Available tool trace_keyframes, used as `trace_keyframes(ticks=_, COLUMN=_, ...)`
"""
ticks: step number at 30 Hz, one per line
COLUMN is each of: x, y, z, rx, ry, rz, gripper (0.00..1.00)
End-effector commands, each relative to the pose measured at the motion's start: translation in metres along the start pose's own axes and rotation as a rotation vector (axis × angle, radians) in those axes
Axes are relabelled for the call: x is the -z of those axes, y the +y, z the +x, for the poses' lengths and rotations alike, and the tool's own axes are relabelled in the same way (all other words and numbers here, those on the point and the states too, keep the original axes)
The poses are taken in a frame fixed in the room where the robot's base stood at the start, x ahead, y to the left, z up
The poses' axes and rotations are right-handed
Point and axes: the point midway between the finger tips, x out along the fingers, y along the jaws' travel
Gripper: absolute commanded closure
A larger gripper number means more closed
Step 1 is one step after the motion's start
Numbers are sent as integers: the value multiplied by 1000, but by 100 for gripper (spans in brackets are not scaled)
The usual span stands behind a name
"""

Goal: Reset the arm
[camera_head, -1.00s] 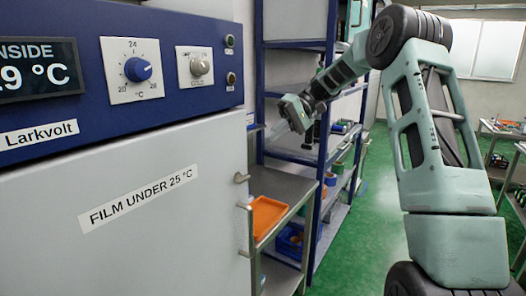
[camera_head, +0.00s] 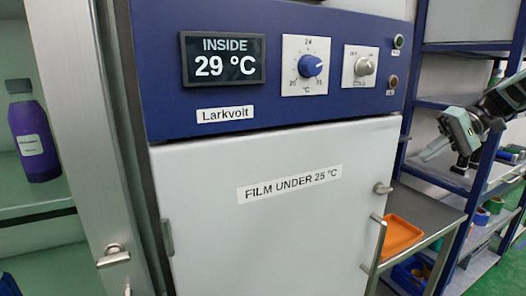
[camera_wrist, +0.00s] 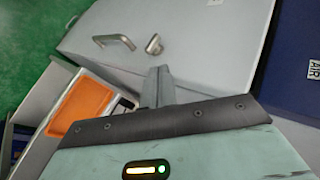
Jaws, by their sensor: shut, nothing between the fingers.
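My gripper (camera_head: 428,155) is at the right side of the head view, to the right of the blue and white cabinet (camera_head: 280,225) and in front of the shelf rack. Its fingers are together and empty. In the wrist view the shut fingers (camera_wrist: 157,86) point toward the cabinet's pale door (camera_wrist: 205,40), with clear space around them. Part of my forearm shows at the right edge of the head view; the rest of my arm is out of view.
The cabinet's display (camera_head: 223,60) reads 29 °C inside; its dial (camera_head: 312,66) and switch (camera_head: 364,68) sit beside it. An orange tray (camera_head: 400,236) lies on a side shelf. A purple bottle (camera_head: 35,142) stands in a glass-fronted case at left.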

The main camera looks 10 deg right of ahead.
Motion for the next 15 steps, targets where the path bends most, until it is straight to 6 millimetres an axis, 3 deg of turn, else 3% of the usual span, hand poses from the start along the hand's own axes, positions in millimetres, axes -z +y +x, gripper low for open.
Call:
trace_keyframes(ticks=3, x=-19, y=-2, z=56, rx=-177, ry=-37, rz=62, gripper=100)
trace_keyframes(ticks=7, x=-58, y=10, z=111, rx=-425, ry=-37, rz=100, gripper=100)
trace_keyframes(ticks=10, x=-91, y=20, z=138, rx=-590, ry=-7, rz=81, gripper=100)
trace_keyframes(ticks=15, x=-135, y=31, z=164, rx=-757, ry=57, rz=1, gripper=100)
